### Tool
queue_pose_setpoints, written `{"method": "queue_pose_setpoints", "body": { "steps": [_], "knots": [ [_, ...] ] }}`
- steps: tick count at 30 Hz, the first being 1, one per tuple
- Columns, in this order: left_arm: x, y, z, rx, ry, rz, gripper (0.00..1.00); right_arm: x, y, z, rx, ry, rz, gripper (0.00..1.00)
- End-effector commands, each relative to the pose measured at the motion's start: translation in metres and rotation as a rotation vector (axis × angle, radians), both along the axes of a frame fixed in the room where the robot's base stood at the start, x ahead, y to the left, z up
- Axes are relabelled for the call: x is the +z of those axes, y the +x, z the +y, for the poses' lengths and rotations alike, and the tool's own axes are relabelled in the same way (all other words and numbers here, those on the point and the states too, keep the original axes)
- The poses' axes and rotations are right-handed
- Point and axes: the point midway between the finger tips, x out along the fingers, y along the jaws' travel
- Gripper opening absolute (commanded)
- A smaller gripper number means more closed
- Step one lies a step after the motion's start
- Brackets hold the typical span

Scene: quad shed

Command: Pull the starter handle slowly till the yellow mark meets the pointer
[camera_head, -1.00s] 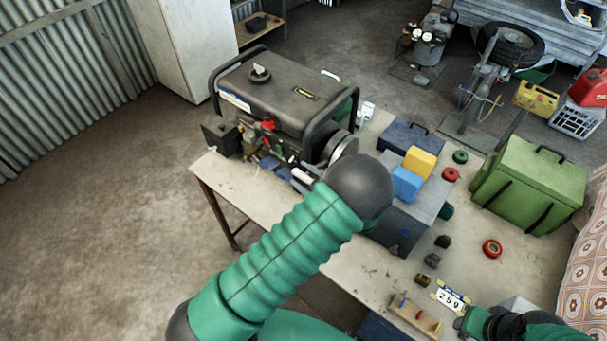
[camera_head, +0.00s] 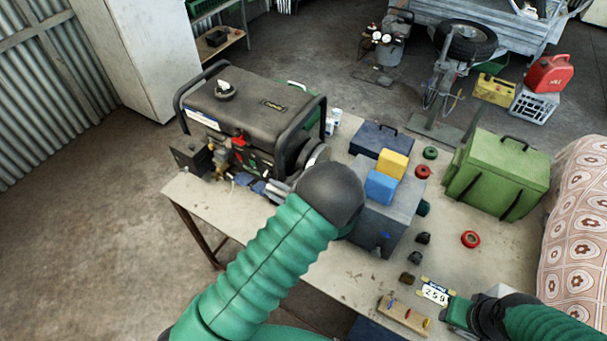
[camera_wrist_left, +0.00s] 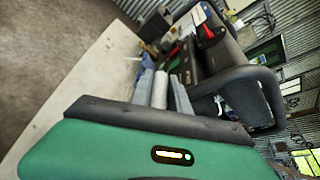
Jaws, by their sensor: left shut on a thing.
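The black-framed generator (camera_head: 255,100) stands at the table's back left. Its round silver-grey end housing (camera_head: 316,157) is partly hidden by my left arm. My left gripper (camera_head: 268,190) is low at the generator's front right, its fingers partly behind my arm. In the left wrist view, the left gripper (camera_wrist_left: 161,78) is shut on a pale, rod-like piece (camera_wrist_left: 160,92), apparently the starter handle, with the generator just beyond. I cannot make out the yellow mark or the pointer. My right gripper (camera_head: 457,313) is at the lower right beside a number tag; its jaws cannot be made out.
Blue (camera_head: 381,187) and yellow (camera_head: 392,164) blocks sit on a grey box right of my left arm. A green case (camera_head: 500,175), red and green rings, dark knobs and the 259 tag (camera_head: 435,293) share the table (camera_head: 345,277). The floor at left is clear.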

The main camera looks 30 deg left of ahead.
Motion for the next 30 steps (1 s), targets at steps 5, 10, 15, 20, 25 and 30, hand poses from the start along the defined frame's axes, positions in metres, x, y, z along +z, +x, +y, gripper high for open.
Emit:
{"method": "queue_pose_setpoints", "body": {
  "steps": [5,10,15,20,25,30],
  "knots": [
    [0.003,-0.007,0.001,0.001,0.001,0.001,0.00,0.003,0.000,0.000,0.000,0.000,0.000,0.36],
    [0.005,-0.012,0.001,0.001,0.001,0.001,0.00,0.006,0.000,0.000,0.000,0.000,0.000,0.36],
    [0.007,-0.018,0.001,0.000,0.000,0.002,0.00,0.008,0.000,0.000,0.000,0.000,0.000,0.36],
    [0.009,-0.023,0.001,0.000,-0.001,0.001,0.00,0.010,0.000,0.000,0.000,0.000,0.000,0.36],
    [0.011,-0.028,0.002,0.000,-0.001,0.001,0.00,0.012,0.000,0.000,0.000,0.000,0.000,0.36],
    [0.013,-0.034,0.002,0.000,-0.001,0.003,0.00,0.014,0.000,0.000,0.000,0.000,0.000,0.36]
  ]
}}
